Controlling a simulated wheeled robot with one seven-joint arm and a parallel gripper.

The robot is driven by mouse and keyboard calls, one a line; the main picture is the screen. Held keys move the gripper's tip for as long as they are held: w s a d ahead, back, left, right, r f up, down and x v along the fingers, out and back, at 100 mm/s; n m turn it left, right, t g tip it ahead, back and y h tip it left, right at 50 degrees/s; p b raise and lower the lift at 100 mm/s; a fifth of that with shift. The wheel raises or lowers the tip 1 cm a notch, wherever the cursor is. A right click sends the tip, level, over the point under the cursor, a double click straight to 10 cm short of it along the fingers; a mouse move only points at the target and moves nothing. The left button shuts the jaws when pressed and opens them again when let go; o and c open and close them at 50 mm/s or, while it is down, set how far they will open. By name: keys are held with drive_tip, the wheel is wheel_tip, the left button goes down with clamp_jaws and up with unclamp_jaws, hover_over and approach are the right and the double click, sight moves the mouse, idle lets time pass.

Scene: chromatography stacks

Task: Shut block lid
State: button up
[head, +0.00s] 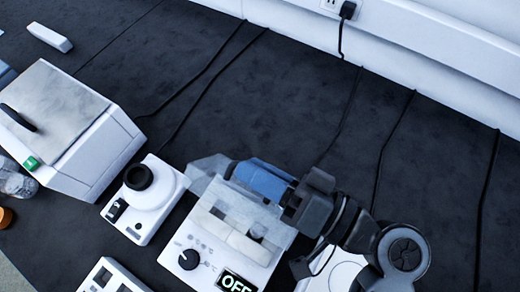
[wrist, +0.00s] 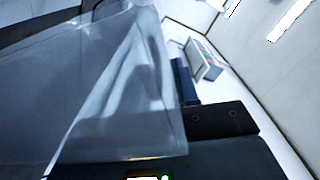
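The block (head: 205,255) is a white bench unit with a black knob and an "OFF" display, in the lower middle of the head view. A clear lid (head: 206,168) shows as a pale see-through panel at its back left edge; its exact angle is hard to tell. In the wrist view the clear lid (wrist: 120,90) fills the left and centre, very close to the camera. My gripper (head: 278,190) is above the block's back right side, next to a blue part that I cannot clearly separate from it. Finger spacing and contact with the lid are unclear.
A white device with a round black top (head: 142,200) stands just left of the block. A larger white box with a grey lid (head: 75,125) is farther left. Cables cross the dark bench (head: 270,90) behind; that area is otherwise clear. A wall with a socket bounds the back.

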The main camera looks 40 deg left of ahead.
drive_tip(key=shift+o, duration=0.5)
drive_tip(key=shift+f, duration=0.1)
drive_tip(key=shift+d, duration=0.1)
drive_tip(key=shift+w+d, duration=0.15)
drive_tip(key=shift+d, duration=0.15)
drive_tip(key=shift+b+v, duration=0.85)
drive_tip(key=shift+v, duration=2.6)
drive_tip(key=shift+c, duration=0.3)
